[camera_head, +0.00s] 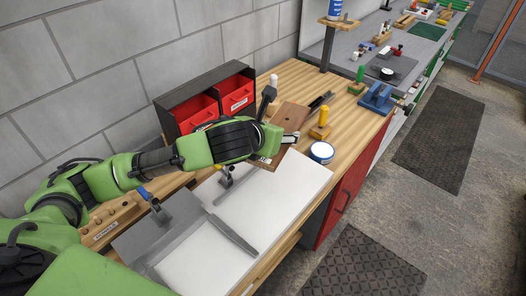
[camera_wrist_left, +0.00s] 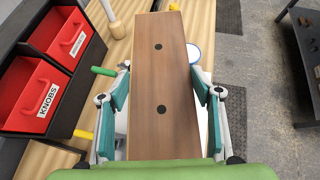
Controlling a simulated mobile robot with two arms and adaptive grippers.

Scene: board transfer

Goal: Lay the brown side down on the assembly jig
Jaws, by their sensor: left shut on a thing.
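The brown side (camera_wrist_left: 165,75) is a flat wooden board with two dark holes. It fills the middle of the left wrist view, between the teal fingers of my left gripper (camera_wrist_left: 163,88), which is shut on its long edges. In the head view the board (camera_head: 291,114) shows partly behind my left gripper (camera_head: 281,143), over the far part of the workbench. What looks like the assembly jig (camera_head: 238,238), with a grey bar and blue and orange clamps, lies nearer, with white surfaces around it. My right gripper is not in view.
A dark organizer with red drawers (camera_head: 236,94), one labelled KNOBS, stands against the wall. A blue-and-white round tin (camera_head: 321,152), a yellow-handled tool (camera_head: 322,118) and a blue clamp block (camera_head: 377,97) stand on the wooden bench. A labelled wooden rack (camera_head: 103,228) lies front left.

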